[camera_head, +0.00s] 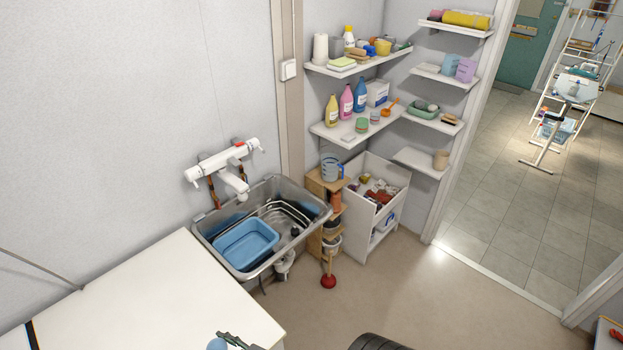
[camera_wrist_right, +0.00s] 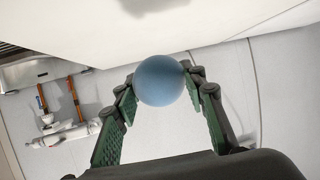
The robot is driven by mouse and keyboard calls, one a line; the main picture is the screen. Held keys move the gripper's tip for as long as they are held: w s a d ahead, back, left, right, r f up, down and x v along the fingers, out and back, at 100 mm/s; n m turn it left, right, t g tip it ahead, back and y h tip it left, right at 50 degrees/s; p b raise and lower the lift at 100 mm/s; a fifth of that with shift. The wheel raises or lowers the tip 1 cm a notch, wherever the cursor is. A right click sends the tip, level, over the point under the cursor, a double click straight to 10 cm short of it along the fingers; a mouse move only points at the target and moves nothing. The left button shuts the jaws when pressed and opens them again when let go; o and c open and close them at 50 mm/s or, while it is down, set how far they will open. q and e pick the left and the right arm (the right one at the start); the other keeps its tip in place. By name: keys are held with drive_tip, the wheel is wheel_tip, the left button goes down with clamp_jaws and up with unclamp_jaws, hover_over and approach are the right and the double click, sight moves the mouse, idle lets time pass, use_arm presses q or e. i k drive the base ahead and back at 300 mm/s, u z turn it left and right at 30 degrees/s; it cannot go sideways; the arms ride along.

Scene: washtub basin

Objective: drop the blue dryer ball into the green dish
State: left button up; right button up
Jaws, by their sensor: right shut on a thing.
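The blue dryer ball (camera_wrist_right: 159,80) is held between the green-padded fingers of my right gripper (camera_wrist_right: 158,77) in the right wrist view. In the head view the ball (camera_head: 217,344) and part of the right gripper (camera_head: 236,341) show at the bottom edge, over the front of the white worktop. A green dish (camera_head: 424,110) stands on a small wall shelf at the right in the head view, well apart from the gripper. Something sits in or behind it, too small to tell. My left gripper is not in view.
A metal sink (camera_head: 203,228) holding a blue basin (camera_head: 246,246) adjoins the white worktop (camera_head: 150,290). Wall shelves (camera_head: 330,132) carry bottles and small items. A white cabinet (camera_head: 367,215) and a red plunger (camera_head: 328,281) stand below.

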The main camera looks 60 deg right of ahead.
sight(423, 118)
drive_tip(key=z, duration=0.5)
drive_tip(key=k, duration=1.2)
drive_tip(key=z, duration=1.1)
drive_tip(key=i, duration=0.85)
drive_tip(key=z, duration=1.15)
drive_tip(key=i, duration=2.85)
drive_tip(key=u, duration=0.5)
